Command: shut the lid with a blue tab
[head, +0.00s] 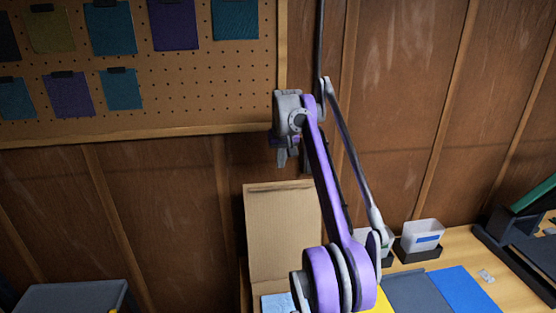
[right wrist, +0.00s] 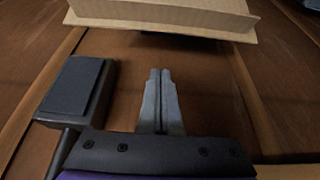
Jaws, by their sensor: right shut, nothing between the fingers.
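An open cardboard lid (head: 270,225) stands upright against the wood wall, at the back of the table; I see no blue tab on it. Something pale blue and white (head: 276,302) shows at its foot, partly cut off by the picture's lower edge. My right gripper (head: 284,160) is above the lid's top edge, pointing down. In the right wrist view its fingers (right wrist: 160,75) are together with nothing between them, and a cardboard edge (right wrist: 165,20), apparently the lid's, lies just beyond the tips. My left gripper is not in view.
A white bin with a blue label (head: 425,232) sits in a dark holder on the table (head: 463,243). Grey and blue sheets (head: 463,288) lie in front of it. A pegboard (head: 200,80) with hung swatches is at upper left. A dark stand (head: 520,250) is at right.

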